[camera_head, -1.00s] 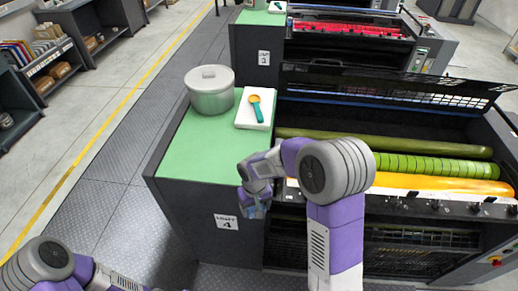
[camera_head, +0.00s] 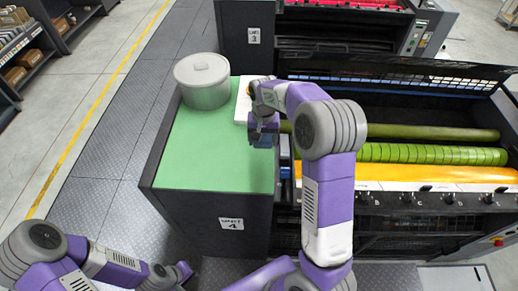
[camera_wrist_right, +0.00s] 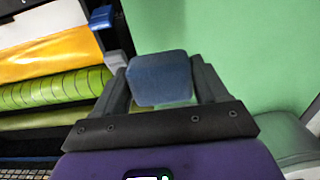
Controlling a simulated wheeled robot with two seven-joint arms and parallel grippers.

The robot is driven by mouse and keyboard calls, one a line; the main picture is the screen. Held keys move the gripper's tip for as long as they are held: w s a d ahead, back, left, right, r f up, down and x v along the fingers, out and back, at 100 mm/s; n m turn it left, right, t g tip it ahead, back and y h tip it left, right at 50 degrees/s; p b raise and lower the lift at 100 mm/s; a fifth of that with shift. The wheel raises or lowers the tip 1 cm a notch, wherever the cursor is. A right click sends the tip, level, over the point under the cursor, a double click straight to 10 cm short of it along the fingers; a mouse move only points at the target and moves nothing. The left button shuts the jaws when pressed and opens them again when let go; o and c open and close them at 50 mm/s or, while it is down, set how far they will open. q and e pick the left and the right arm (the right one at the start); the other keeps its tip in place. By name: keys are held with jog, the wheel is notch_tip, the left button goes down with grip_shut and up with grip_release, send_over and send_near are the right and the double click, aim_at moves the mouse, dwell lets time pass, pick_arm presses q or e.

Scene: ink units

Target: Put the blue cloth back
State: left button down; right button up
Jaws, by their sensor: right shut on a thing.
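My right gripper (camera_head: 264,132) is above the right edge of the green top (camera_head: 215,155) of unit 4. It is shut on the blue cloth, a small folded pad whose face fills the space between the fingers in the right wrist view (camera_wrist_right: 160,78). In the head view only a dark blue part of the cloth shows (camera_head: 264,142), below the wrist. The cloth appears held above the green surface, though the exact gap is unclear. My left gripper (camera_head: 182,272) is low at the bottom left, beside the cabinet front; its fingers are too small to judge.
A grey lidded pot (camera_head: 203,85) stands at the back left of the green top. A white pad (camera_head: 242,102) beside it is partly hidden by my right arm. The press rollers (camera_head: 430,154) lie to the right. The green top's front is clear.

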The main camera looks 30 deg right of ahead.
aim_at(263, 159)
jog(key=f, duration=0.6)
jog(key=shift+s+f, duration=0.2)
jog(key=shift+f, duration=0.2)
jog(key=shift+w+f, duration=0.15)
jog(key=shift+f, duration=0.25)
jog(key=shift+f, duration=0.15)
jog(key=o, duration=0.9)
